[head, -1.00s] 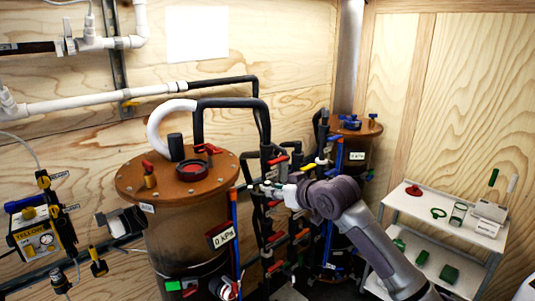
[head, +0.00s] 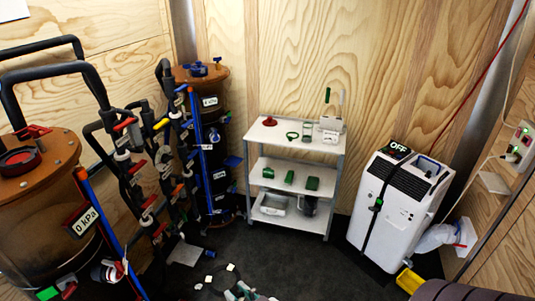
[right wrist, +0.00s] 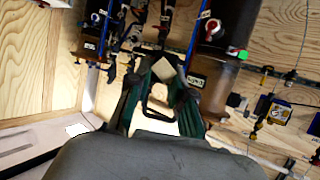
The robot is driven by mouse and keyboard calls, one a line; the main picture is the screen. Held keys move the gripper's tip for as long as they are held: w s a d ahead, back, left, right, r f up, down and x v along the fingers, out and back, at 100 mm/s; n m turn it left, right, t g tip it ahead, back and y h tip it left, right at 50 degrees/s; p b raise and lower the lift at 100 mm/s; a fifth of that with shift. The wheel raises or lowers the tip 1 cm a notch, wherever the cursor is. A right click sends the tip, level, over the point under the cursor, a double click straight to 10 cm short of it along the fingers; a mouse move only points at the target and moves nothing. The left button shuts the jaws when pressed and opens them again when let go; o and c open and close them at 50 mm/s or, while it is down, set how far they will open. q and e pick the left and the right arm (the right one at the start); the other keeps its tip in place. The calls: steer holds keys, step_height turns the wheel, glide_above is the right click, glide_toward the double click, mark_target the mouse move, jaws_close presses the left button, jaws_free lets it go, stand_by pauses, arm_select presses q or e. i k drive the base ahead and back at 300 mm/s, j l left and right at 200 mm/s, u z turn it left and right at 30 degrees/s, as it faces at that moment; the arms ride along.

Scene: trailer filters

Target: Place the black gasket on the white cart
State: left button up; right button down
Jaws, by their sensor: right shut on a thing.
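The white cart (head: 268,139) stands against the far wood wall, near the middle of the head view. Its top shelf has bare room at the front and left. My right gripper (right wrist: 165,75) is shut on the black gasket (right wrist: 158,117), a dark loop between the fingers in the right wrist view. In the head view small pale and green parts of the right gripper (head: 238,290) show at the bottom edge, in front of and below the cart; the gasket is hard to make out there. My left gripper is not in view.
A red item (head: 269,121), a green ring (head: 292,136), a clear jar (head: 307,124) and a white box (head: 331,123) stand on the top shelf. Tanks and pipes (head: 150,170) are left; a white appliance (head: 392,215) is right. Dark floor (head: 290,255) lies open before the cart.

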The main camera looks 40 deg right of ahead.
mark_target(266, 135)
steer(key=i+l+z, duration=0.15)
steer(key=i+l, duration=0.25)
steer(key=i+l+z, duration=0.1)
steer(key=i+l, duration=0.25)
steer(key=i+l+z, duration=0.15)
steer(key=i+l, duration=0.15)
steer(key=i, duration=0.25)
steer(key=i+l+z, duration=0.15)
steer(key=i, duration=0.35)
steer(key=i+l+z, duration=0.1)
steer(key=i+l, duration=0.2)
steer(key=i, duration=0.15)
